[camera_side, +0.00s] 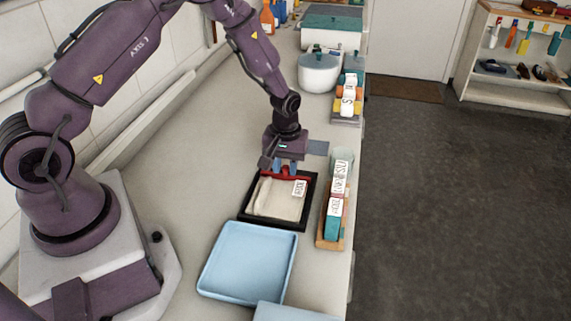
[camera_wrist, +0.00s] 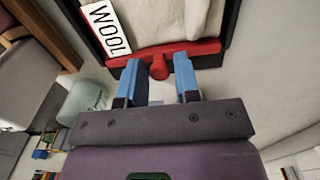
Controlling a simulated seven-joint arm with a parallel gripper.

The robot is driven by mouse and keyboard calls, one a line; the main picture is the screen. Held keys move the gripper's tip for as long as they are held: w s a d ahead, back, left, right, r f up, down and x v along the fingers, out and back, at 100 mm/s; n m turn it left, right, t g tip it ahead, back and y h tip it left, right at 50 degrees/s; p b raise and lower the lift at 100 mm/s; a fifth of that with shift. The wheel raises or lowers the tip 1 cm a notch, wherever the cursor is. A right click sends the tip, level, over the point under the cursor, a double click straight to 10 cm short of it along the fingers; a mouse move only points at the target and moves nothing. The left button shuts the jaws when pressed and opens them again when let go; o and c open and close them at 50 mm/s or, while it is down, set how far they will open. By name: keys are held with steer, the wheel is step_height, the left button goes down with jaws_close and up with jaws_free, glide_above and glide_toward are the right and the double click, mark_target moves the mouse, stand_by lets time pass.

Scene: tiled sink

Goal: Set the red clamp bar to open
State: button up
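The red clamp bar (camera_wrist: 196,50) lies along one edge of a black-framed tray (camera_wrist: 93,43) that holds pale cloth (camera_wrist: 160,18). In the side view, the bar (camera_side: 304,178) is at the far edge of the black frame (camera_side: 244,213), partly hidden by my gripper (camera_side: 286,166). A red knob (camera_wrist: 159,68) sticks out from the bar. In the wrist view, the blue fingers of my gripper (camera_wrist: 158,78) are apart, one on each side of the knob, with visible gaps. A white label reading WOOL (camera_wrist: 107,27) lies at the cloth's corner.
A light blue tray (camera_side: 248,262) stands in front of the black frame. A wooden rack of labelled cloths (camera_side: 333,215) stands close to its right. The counter left of the frame is clear.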

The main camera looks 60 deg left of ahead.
jaws_close()
steer(key=shift+w+a, duration=1.25)
steer(key=shift+w, duration=0.05)
jaws_free()
step_height(320, 180, up, 13)
steer(key=shift+s, duration=0.1)
